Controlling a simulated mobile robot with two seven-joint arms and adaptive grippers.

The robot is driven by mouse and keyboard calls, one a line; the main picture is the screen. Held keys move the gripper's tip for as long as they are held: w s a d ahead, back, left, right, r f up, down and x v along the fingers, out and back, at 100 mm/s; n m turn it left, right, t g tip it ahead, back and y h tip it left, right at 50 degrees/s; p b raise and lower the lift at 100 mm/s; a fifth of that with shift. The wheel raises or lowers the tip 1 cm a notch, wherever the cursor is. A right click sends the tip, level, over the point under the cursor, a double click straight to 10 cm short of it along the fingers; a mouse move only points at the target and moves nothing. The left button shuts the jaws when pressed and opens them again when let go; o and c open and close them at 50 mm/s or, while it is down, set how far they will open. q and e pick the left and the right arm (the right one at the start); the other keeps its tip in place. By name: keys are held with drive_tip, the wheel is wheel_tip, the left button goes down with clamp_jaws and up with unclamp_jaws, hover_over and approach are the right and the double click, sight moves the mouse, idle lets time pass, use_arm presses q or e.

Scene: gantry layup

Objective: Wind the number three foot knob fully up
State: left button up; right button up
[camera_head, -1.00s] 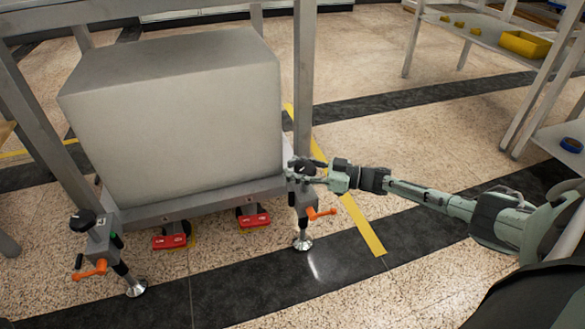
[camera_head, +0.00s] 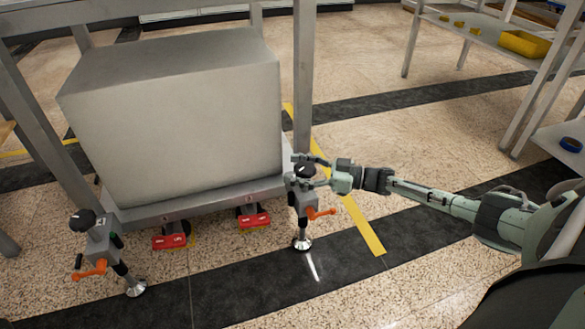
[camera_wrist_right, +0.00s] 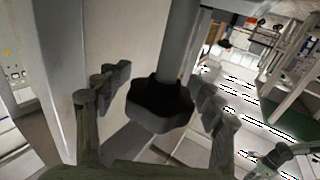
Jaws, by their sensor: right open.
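A black lobed foot knob (camera_head: 304,171) tops the grey levelling foot (camera_head: 302,203) at the cart's right front corner; I cannot read a number on it. My right gripper (camera_head: 313,172) is at this knob, its fingers open on either side. In the right wrist view the knob (camera_wrist_right: 160,105) sits on a grey shaft between the spread fingers of my right gripper (camera_wrist_right: 160,98), with gaps visible beside it. A second black knob (camera_head: 83,220) tops the foot at the left front corner. My left gripper is not in view.
A grey box-laden cart frame (camera_head: 205,202) stands behind the feet, with an upright post (camera_head: 304,80) close behind the right knob. Orange cranks (camera_head: 321,213) and red caster pedals (camera_head: 254,221) are low down. A shelf (camera_head: 480,32) stands at the right; the floor between is clear.

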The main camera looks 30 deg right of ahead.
drive_tip(key=v, duration=1.1)
